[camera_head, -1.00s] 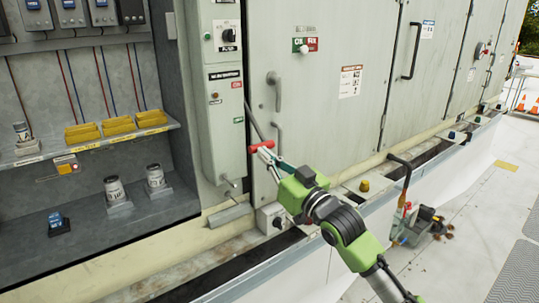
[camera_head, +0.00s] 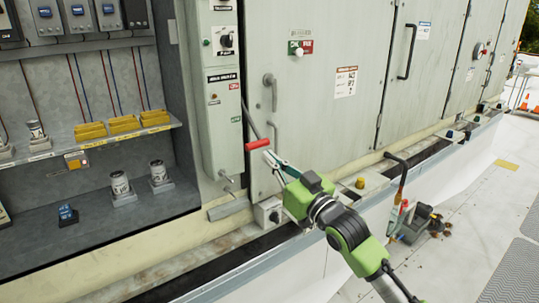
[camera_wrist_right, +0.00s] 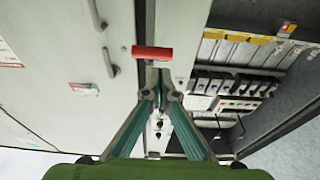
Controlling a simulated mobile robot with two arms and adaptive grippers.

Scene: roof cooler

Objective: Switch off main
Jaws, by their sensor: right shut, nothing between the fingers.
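The main switch lever shows as a grey rod with a red crossbar grip (camera_head: 257,144). The rod slopes down from the side of the narrow grey switch panel (camera_head: 223,100), and the red grip is at its lower end. My right gripper (camera_head: 268,156) is shut and empty, its tips just below and right of the red grip. In the right wrist view the red grip (camera_wrist_right: 152,53) lies across just beyond the shut fingertips (camera_wrist_right: 158,68). I cannot tell whether they touch. My left gripper is not in view.
Large grey cabinet doors (camera_head: 330,90) with handles stand behind the lever. A recessed shelf bay (camera_head: 90,200) with yellow trays (camera_head: 124,124) and cans is at left. A ledge with a dark trough and small knobs (camera_head: 360,183) runs below.

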